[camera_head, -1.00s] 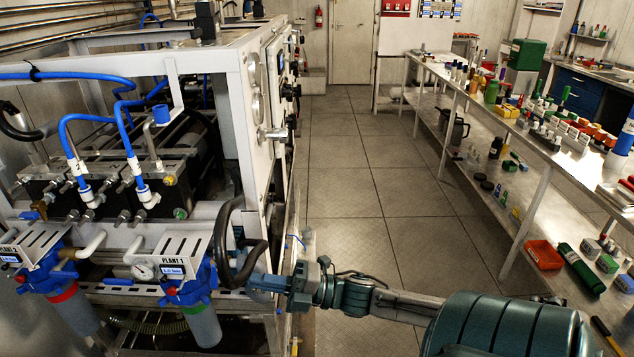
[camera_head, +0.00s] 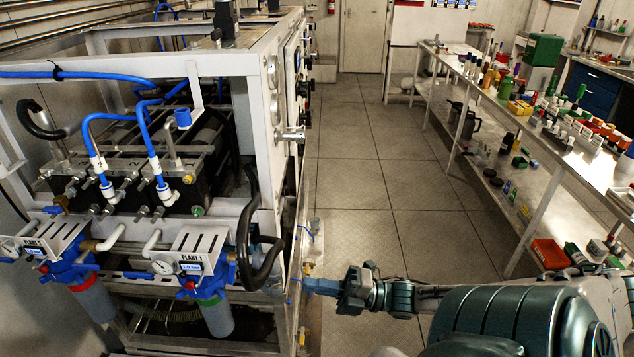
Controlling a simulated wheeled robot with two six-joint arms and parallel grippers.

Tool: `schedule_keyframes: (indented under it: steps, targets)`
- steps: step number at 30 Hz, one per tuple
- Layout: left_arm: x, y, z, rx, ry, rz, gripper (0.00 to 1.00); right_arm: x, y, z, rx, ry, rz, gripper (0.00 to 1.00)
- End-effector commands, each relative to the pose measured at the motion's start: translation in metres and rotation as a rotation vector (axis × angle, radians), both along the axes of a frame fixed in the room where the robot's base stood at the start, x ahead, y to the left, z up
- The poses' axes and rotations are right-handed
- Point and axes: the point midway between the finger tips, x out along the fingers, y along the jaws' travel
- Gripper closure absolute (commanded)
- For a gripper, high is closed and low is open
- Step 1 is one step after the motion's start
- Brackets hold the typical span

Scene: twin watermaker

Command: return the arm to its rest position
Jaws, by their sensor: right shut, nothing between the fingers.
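My right arm comes in from the lower right, with its teal upper link large at the bottom. My right gripper (camera_head: 312,287) points left, shut and empty, just right of the watermaker frame's (camera_head: 262,170) front corner post. Its blue fingertips are close to the frame's edge; I cannot tell whether they touch it. The PLANT 1 filter housing (camera_head: 210,290), with a blue head and green ring, hangs at the lower left of the gripper. My left gripper is not in view.
The PLANT 2 filter housing (camera_head: 88,290) has a red ring. Black hoses (camera_head: 247,235) loop beside the frame's corner. Open tiled floor (camera_head: 365,170) runs between the watermaker and the long workbench (camera_head: 548,130) with bottles and tools. A red bin (camera_head: 550,254) sits on its lower shelf.

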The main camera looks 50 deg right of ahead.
Motion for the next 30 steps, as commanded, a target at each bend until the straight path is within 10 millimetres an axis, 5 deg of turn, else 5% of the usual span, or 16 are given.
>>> schedule_keyframes:
  steps: [12,17,23,30]
  targets:
    - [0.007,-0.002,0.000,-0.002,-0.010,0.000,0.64,0.001,0.000,-0.001,0.000,0.002,-0.002,1.00]
    - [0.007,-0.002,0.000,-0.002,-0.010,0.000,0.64,0.009,-0.022,-0.033,0.007,0.082,-0.080,1.00]
    - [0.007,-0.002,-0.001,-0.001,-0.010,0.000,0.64,0.017,-0.094,-0.150,0.092,0.383,-0.350,1.00]
    - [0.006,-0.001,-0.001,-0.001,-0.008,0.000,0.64,-0.030,-0.148,-0.319,0.307,0.799,-0.707,1.00]
